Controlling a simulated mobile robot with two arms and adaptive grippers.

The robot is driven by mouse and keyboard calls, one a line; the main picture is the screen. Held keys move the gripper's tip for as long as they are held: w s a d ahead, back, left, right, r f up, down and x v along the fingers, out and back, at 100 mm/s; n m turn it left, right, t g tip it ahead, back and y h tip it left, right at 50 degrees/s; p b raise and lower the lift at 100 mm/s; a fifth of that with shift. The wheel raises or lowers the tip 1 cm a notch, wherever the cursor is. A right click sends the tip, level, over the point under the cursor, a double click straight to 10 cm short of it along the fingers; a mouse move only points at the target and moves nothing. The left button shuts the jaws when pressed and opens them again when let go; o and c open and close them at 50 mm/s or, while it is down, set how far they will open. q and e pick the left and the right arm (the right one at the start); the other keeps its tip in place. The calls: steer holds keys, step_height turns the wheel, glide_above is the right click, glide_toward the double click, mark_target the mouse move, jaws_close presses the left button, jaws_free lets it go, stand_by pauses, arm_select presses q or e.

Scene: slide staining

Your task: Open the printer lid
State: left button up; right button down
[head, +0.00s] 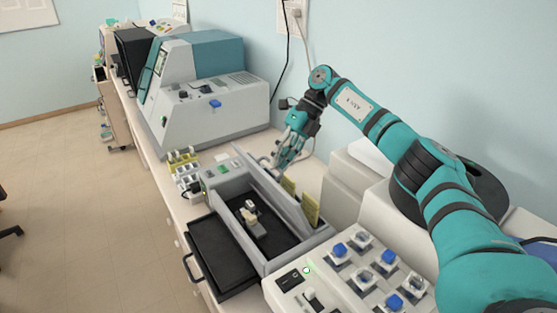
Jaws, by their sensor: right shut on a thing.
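The printer (221,183) is the low grey machine in the middle of the head view. Its dark inside shows, with a small pale part in it. The printer lid (268,184) is a long grey panel standing raised along the right side of the opening. My right gripper (273,164) comes in from above and behind, at the lid's upper edge. It is shut on the lid; the fingertips are small and partly hidden there. My left gripper is out of view.
A black tray (222,262) sticks out at the printer's front. A machine with several blue-capped knobs (340,250) stands close on the right. A large grey and teal machine (215,115) stands at the left. A small rack (184,168) is beside the printer.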

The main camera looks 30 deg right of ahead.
steer(key=shift+d+f, duration=0.4)
steer(key=shift+d, duration=0.2)
steer(key=c, duration=2)
jaws_free()
steer(key=shift+s+d+f, duration=0.1)
steer(key=shift+d, duration=0.15)
steer(key=o, duration=0.3)
steer(key=shift+d+f, duration=0.1)
steer(key=shift+f, duration=0.05)
steer(key=o, duration=0.3)
steer(key=shift+w, duration=0.25)
steer(key=v, duration=0.7)
steer(key=shift+r, duration=0.35)
